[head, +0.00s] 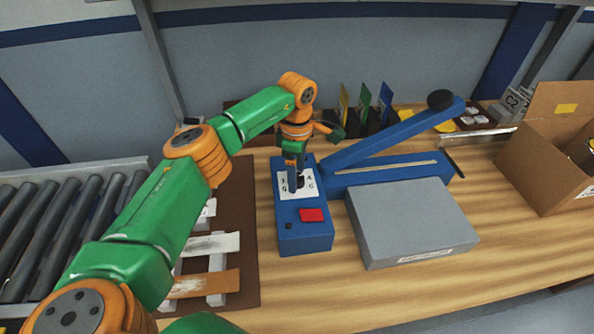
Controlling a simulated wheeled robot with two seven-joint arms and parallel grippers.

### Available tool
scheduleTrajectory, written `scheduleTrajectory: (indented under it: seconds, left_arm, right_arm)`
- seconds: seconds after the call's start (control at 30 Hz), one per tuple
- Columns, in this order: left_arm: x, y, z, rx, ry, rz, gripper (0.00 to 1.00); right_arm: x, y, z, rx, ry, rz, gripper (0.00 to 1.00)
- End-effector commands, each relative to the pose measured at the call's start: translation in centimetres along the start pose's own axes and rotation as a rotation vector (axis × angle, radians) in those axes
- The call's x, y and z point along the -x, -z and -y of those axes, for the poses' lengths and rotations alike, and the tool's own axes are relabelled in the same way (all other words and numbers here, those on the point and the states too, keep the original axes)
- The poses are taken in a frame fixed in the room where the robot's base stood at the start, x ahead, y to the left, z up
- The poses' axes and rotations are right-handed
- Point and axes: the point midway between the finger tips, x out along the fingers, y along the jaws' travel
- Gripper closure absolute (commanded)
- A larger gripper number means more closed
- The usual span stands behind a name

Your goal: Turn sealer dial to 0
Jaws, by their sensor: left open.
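The blue sealer (304,236) stands on the wooden bench, with its long lever arm raised toward the upper right and ending in a black knob (440,100). A white dial plate (312,190) with printed numbers is on top of its control box. The dark dial on the plate is mostly hidden behind the gripper. My left gripper (299,184) points down over the dial plate, its fingers open and around or just above the dial; I cannot tell whether they touch it. A red button (312,215) sits in front of the plate. My right gripper is not in view.
A grey block (412,222) lies right of the control box. An open cardboard box (550,150) stands at the far right. A roller conveyor (60,220) is on the left, beside a brown board (235,250) with pale strips. Coloured cards in black holders stand behind.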

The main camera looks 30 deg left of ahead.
Motion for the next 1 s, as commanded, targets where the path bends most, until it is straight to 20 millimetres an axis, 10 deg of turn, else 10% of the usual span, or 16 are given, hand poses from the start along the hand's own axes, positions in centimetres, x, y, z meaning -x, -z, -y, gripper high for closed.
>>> scheduleTrajectory:
  seconds: [0.27, 0.57, 1.0]
  left_arm:
    - [-0.59, 0.02, 0.01, 0.000, -0.001, -0.001, 0.24]
    - [-0.56, 0.02, 0.00, 0.000, -0.001, -0.001, 1.00]
    - [-0.49, 0.00, -0.03, 0.104, 0.000, 0.001, 1.00]
  right_arm:
    - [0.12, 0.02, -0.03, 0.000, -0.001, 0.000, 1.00]
    - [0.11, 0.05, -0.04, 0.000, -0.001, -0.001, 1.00]
    - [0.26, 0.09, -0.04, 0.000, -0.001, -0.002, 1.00]
